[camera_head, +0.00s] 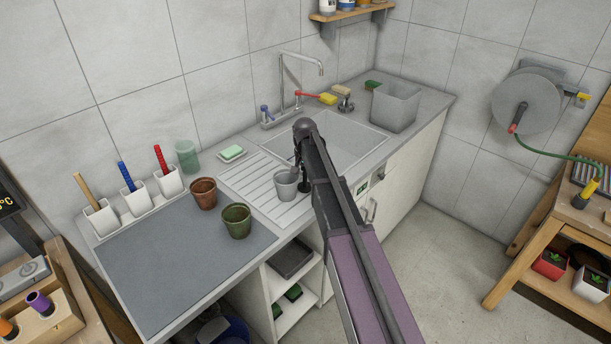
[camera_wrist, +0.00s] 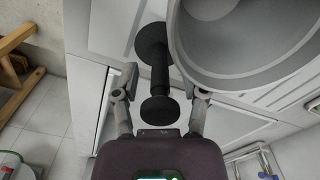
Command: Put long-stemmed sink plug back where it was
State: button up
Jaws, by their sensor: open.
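The long-stemmed sink plug (camera_wrist: 153,47) is black, with a wide disc, a straight stem and a smaller knob. In the wrist view its stem and knob lie between the two fingers of my gripper (camera_wrist: 160,82), which are apart; I cannot tell whether they touch it. In the head view a dark plug (camera_head: 305,187) shows at the sink-side edge of the ribbed draining board (camera_head: 240,177), close beside a grey cup (camera_head: 286,187). My gripper (camera_head: 299,163) is above it there, partly hidden by my arm. The sink basin (camera_head: 335,146) lies behind my arm.
The grey cup's round rim (camera_wrist: 225,85) is right beside my right finger. A brown pot (camera_head: 203,194) and a green pot (camera_head: 237,221) stand to the left. A tap (camera_head: 301,82) rises behind the sink. A grey bin (camera_head: 395,107) stands on the counter's right end.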

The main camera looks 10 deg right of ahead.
jog(key=shift+r, duration=0.15)
notch_tip(320, 180, up, 12)
jog(key=p, duration=1.2)
jog(key=shift+s, duration=0.1)
dwell(0.7)
jog(key=s+n, duration=0.5)
jog(key=s, duration=2.4)
jog(key=shift+d, duration=0.3)
notch_tip(320, 180, down, 4)
jog(key=b, duration=0.3)
jog(key=shift+r+b, duration=0.1)
jog(key=shift+b, duration=0.2)
